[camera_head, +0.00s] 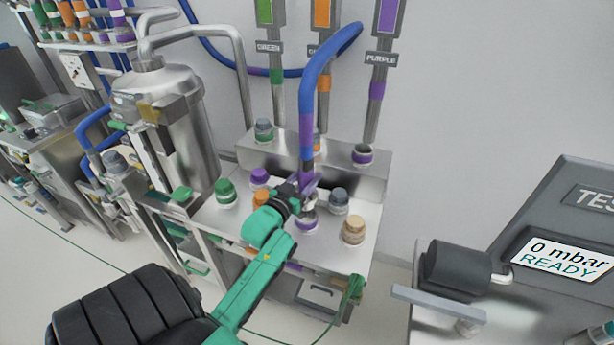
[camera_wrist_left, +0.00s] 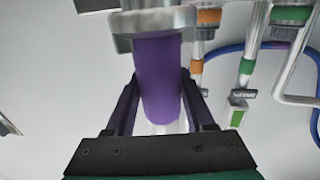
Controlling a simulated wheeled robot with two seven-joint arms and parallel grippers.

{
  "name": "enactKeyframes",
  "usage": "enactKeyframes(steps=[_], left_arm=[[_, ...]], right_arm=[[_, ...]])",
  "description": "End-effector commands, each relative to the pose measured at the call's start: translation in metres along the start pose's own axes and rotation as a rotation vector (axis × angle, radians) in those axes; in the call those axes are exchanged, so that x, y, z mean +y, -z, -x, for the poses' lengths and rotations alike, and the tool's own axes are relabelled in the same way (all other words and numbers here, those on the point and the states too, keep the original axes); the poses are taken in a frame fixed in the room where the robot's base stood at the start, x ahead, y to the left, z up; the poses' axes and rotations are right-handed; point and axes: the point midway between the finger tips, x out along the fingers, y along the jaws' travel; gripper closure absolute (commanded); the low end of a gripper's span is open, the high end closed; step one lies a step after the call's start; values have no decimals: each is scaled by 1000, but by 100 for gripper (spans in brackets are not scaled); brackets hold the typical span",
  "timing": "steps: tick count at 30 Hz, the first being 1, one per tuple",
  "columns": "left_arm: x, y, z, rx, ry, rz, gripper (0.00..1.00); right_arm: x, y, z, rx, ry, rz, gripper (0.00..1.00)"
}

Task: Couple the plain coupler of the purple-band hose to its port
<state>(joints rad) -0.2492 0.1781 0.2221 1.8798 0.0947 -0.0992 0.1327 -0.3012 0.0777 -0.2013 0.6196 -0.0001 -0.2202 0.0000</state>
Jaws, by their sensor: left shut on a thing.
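My left gripper (camera_head: 301,196) is shut on the purple-banded end of a blue hose (camera_head: 306,130). The hose stands nearly upright over the bench and arcs up to the right. In the left wrist view the purple band (camera_wrist_left: 158,80) lies between the two fingers, with a metal coupler (camera_wrist_left: 150,25) at its end. Directly below the gripper is a metal port with a purple ring (camera_head: 306,222). The gripper partly hides the coupler, and I cannot tell whether it touches this port. Under the PURPLE label, another port (camera_head: 362,154) stands on the back ledge. My right gripper is not in view.
Close around the gripper stand green (camera_head: 226,191), purple (camera_head: 260,177), grey (camera_head: 339,200) and tan (camera_head: 353,230) caps. A steel tank (camera_head: 165,110) stands to the left. A test unit (camera_head: 560,235) at right reads 0 mbar READY.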

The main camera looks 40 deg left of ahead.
Motion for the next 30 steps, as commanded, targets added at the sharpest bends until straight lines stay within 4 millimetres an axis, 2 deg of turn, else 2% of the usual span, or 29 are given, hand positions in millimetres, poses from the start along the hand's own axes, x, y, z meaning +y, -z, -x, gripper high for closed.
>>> enactKeyframes(steps=[7, 21, 30], left_arm=[[0, -2, 0, 3, 0, -1, 100], [0, -31, -2, 3, 0, -1, 100], [0, -32, -2, 4, 0, -1, 100]], right_arm=[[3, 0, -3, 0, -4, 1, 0], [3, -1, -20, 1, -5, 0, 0], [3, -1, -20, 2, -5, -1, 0]])
